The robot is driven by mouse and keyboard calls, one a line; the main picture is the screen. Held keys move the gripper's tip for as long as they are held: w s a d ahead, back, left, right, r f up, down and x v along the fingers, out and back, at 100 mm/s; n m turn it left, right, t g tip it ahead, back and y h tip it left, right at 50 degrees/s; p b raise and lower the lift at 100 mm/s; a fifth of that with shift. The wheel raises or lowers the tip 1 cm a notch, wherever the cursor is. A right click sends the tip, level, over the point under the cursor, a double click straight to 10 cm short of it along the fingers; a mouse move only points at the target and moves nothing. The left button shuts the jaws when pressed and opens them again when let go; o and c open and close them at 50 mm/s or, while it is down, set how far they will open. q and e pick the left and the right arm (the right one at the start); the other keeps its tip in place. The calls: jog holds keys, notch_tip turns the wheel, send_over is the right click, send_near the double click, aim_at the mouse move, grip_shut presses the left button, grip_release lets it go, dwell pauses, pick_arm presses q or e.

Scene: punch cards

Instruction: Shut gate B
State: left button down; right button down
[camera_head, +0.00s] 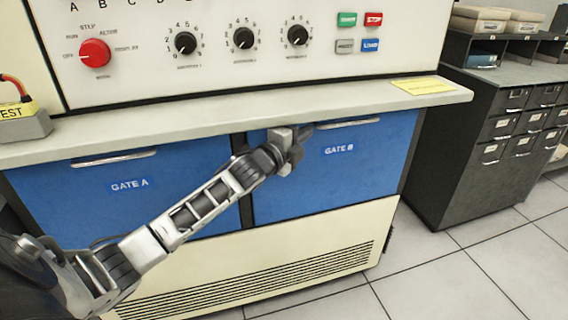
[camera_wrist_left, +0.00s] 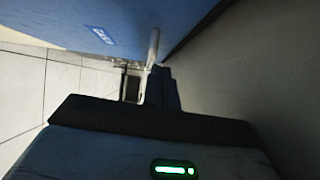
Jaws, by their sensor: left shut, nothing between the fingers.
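Gate B (camera_head: 350,180) is the blue panel on the right under the counter, with its label (camera_head: 339,150) and a light bar handle (camera_head: 347,123) along its top edge. It looks roughly flush with the cabinet front; I cannot tell whether a small gap remains. My left gripper (camera_head: 300,143) is shut and empty at the upper left of gate B, by the handle's left end. In the left wrist view, the shut fingers (camera_wrist_left: 160,88) reach toward the handle (camera_wrist_left: 153,46) on the blue panel (camera_wrist_left: 150,22). I cannot tell if they touch. My right gripper is out of view.
Gate A (camera_head: 90,195) is the blue panel to the left. The pale counter (camera_head: 230,112) overhangs both gates, with a yellow card (camera_head: 421,86) at its right. A dark drawer cabinet (camera_head: 450,150) stands to the right. The tiled floor (camera_head: 470,275) in front of it is clear.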

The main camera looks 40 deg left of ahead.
pick_arm(q)
jog(key=s, duration=1.3)
jog(key=s+d+f+n+g+h+p, duration=0.2)
jog(key=s+d+f+n+g, duration=0.5)
jog(key=s+d+f+n, duration=1)
jog(key=s+d+f+p, duration=0.1)
jog(key=d, duration=0.2)
jog(key=shift+d+f+g, duration=0.2)
jog(key=shift+d+g, duration=0.1)
jog(key=shift+d, duration=0.05)
